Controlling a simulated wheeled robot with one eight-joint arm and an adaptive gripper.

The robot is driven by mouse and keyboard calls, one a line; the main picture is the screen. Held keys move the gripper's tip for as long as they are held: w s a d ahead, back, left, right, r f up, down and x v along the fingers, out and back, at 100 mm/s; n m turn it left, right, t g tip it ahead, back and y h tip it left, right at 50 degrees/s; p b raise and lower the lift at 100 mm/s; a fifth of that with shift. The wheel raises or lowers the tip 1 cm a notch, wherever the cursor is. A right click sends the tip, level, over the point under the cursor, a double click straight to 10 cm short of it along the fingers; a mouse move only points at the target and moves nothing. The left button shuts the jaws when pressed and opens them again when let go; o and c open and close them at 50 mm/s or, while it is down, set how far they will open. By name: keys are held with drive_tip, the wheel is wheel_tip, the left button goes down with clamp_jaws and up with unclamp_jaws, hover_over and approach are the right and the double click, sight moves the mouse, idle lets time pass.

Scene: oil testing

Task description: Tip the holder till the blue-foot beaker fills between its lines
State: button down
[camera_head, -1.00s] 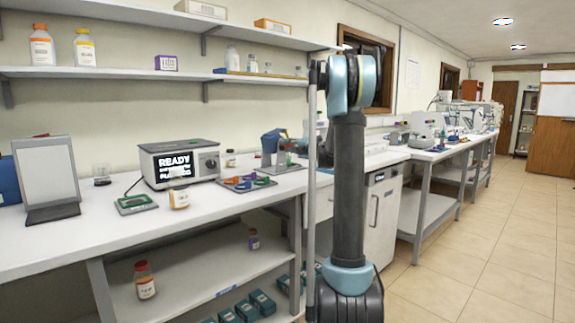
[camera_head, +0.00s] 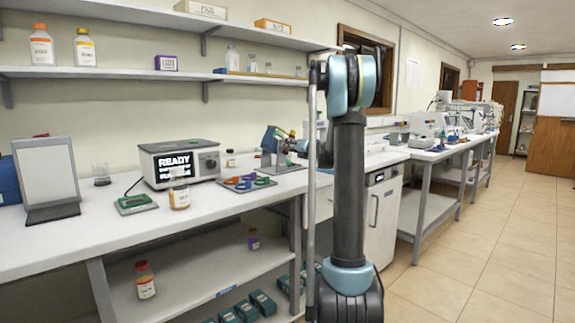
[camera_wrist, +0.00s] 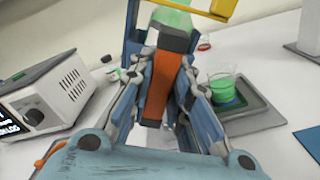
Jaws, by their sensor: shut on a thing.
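My gripper (camera_wrist: 165,72) is shut on the orange grip (camera_wrist: 160,92) of a blue holder. The holder (camera_head: 270,137) is raised above the bench and tilted, beside the instrument. A vessel with green contents (camera_wrist: 174,16) shows at its top in the wrist view, beneath a yellow bar. A clear beaker with green liquid (camera_wrist: 224,90) stands on a dark tray (camera_wrist: 250,108) to the right of my gripper. Its foot colour and its lines are too small to tell. In the head view my arm hides part of this area.
An instrument reading READY (camera_head: 180,163) stands left of the holder, and also shows in the wrist view (camera_wrist: 42,95). A tray of coloured rings (camera_head: 243,183), a bottle with yellow content (camera_head: 179,194) and an empty-looking glass (camera_head: 101,174) stand on the bench.

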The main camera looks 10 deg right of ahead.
drive_tip(key=shift+d+f, duration=0.1)
drive_tip(key=shift+d, duration=0.05)
idle(0.3)
drive_tip(key=n, duration=0.6)
drive_tip(key=shift+w, duration=0.1)
drive_tip(key=c, duration=1.5)
unclamp_jaws()
drive_tip(key=shift+v, duration=3.95)
